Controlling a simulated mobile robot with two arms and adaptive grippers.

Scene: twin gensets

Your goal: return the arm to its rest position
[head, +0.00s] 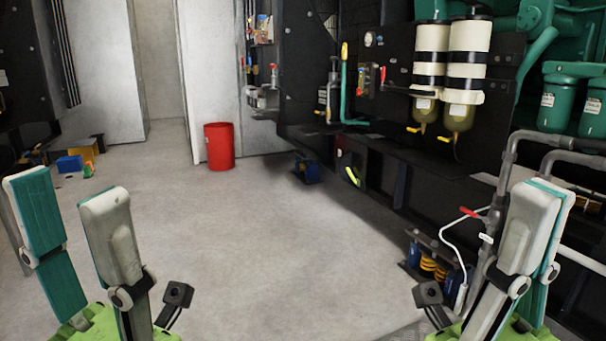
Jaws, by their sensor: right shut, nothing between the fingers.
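My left gripper (68,192) is at the lower left of the head view. Its two pale and teal fingers point up and stand apart, with bare floor showing between them. My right gripper (541,198) is at the lower right. Its fingers point up and lie together, one largely hiding the other, with nothing seen held. It stands in front of grey pipes at the genset's side; I cannot tell how close it is to them. Most of both arms is out of view.
A dark genset frame with white-and-black filter cylinders (467,58) fills the right side. Grey pipes (568,144) and a white hose (452,237) are near my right gripper. A red bin (219,147) stands by the far wall. The middle floor (270,240) is clear.

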